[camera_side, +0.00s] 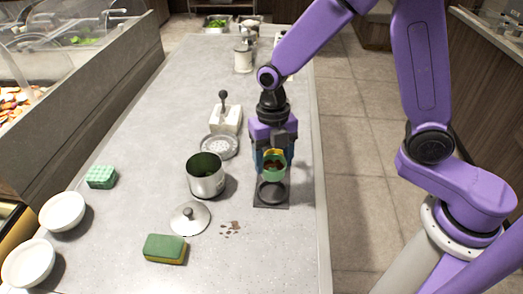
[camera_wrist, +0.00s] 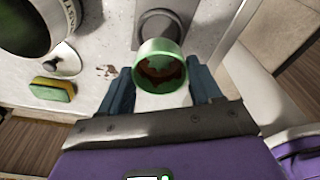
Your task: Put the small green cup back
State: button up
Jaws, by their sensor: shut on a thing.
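My gripper (camera_side: 272,165) is shut on the small green cup (camera_side: 274,168), which has brown sauce or residue inside. In the wrist view the green cup (camera_wrist: 160,66) sits between my fingertips (camera_wrist: 160,85), its open mouth toward the camera. In the side view it is held above a dark stand with a round ring (camera_side: 272,193). The ring lies just below the cup, and the cup looks apart from it. In the wrist view part of this stand (camera_wrist: 160,24) shows beyond the cup.
A steel pot (camera_side: 206,177) stands left of my gripper, its lid (camera_side: 189,218) lying in front. Brown spots (camera_side: 231,228) mark the counter beside a green-yellow sponge (camera_side: 165,248). White bowls (camera_side: 62,211), a green block (camera_side: 101,177) and a perforated dish (camera_side: 219,146) stand farther left and behind.

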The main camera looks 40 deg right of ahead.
aim_at(273, 171)
jog(key=shift+f, duration=3.2)
jog(key=shift+f, duration=0.55)
jog(key=o, duration=1.1)
jog(key=shift+r, duration=4.05)
